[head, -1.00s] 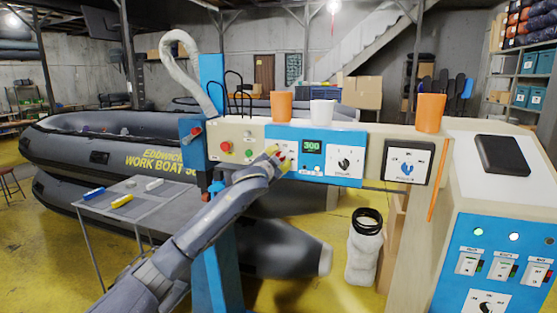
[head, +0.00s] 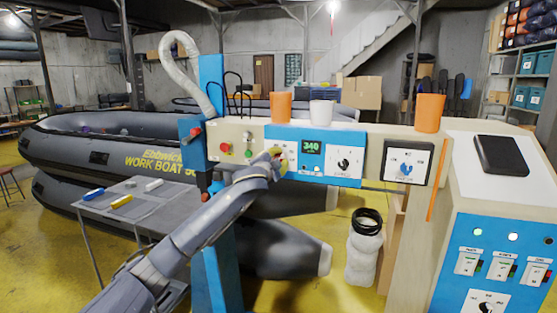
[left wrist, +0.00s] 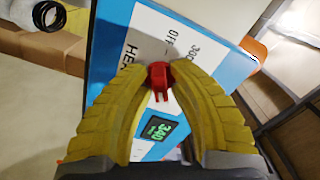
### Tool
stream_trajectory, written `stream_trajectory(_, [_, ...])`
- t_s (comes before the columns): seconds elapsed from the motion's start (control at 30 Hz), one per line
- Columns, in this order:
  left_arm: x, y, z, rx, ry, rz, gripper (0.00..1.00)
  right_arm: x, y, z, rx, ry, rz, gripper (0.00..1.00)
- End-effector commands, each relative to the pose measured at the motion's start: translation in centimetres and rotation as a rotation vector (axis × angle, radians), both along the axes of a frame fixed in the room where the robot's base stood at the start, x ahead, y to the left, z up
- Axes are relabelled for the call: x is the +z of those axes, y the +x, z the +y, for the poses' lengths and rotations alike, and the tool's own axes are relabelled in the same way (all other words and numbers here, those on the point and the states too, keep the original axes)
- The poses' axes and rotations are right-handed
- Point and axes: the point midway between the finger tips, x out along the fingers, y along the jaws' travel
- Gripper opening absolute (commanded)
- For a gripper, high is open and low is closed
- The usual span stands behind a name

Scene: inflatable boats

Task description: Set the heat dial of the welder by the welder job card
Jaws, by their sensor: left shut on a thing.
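The welder's blue and cream control panel (head: 331,167) stands ahead of me. Its green display (head: 311,147) reads 340 and also shows in the left wrist view (left wrist: 160,128). My left gripper (head: 279,160) is at the panel, just left of the display. In the left wrist view its yellow fingers are shut on the red heat dial (left wrist: 160,88). The white dial plate (left wrist: 150,45) shows "OFF", "300" and part of "HEAT"; the fingers hide the rest. I cannot make out a job card. My right gripper is not in view.
Orange cups (head: 281,107) and a white cup (head: 321,112) stand on the panel's top. A black knob (head: 344,161) and a blue knob (head: 406,170) sit to the right. A side table (head: 140,205) is at left, before a grey boat (head: 95,150).

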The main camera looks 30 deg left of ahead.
Motion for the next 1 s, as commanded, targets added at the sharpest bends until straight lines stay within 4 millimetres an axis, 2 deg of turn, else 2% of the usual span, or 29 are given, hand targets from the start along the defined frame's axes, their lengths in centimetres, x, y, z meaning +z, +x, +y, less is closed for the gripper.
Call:
stream_trajectory(0.2, [-0.3,0.0,0.4,0.007,0.001,0.006,0.0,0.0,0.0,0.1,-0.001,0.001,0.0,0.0])
stream_trajectory(0.23, [-0.3,0.0,0.4,0.008,0.001,0.006,0.26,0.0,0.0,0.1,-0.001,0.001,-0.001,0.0])
stream_trajectory(0.33, [-0.2,0.0,0.3,0.006,0.0,0.005,0.35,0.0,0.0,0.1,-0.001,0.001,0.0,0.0])
stream_trajectory(0.67, [-0.1,-0.4,0.1,0.003,-0.001,0.002,0.35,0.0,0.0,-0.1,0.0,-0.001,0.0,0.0])
stream_trajectory(0.77, [-0.1,-1.2,0.0,0.003,-0.002,0.001,0.35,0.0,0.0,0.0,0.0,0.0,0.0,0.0])
stream_trajectory(1.0, [-0.1,-4.9,-0.4,0.003,0.0,0.001,0.35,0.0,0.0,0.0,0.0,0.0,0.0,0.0])
